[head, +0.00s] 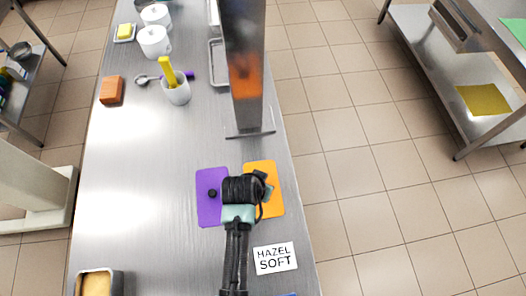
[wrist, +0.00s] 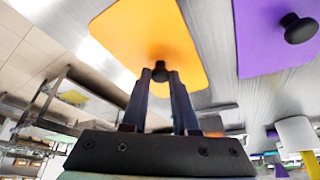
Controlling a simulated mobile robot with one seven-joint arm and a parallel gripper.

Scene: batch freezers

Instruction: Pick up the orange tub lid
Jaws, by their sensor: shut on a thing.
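The orange tub lid (head: 273,205) is a flat rounded rectangle at the right edge of the steel table in the head view, partly hidden by my arm. In the wrist view the orange lid (wrist: 150,35) fills the upper middle, with a dark knob (wrist: 160,66) on it. My gripper (wrist: 160,76) has its two fingers closed on that knob. In the head view my gripper (head: 264,186) is over the lid, its fingertips hard to make out. I cannot tell whether the lid touches the table.
A purple lid (head: 209,207) with a black knob lies close on the left. A "HAZEL SOFT" card (head: 275,258) is nearer. A tall steel machine (head: 246,80) stands beyond. A white cup (head: 177,91), an orange-brown block (head: 111,90) and a tub (head: 97,284) are leftward. The table's left middle is clear.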

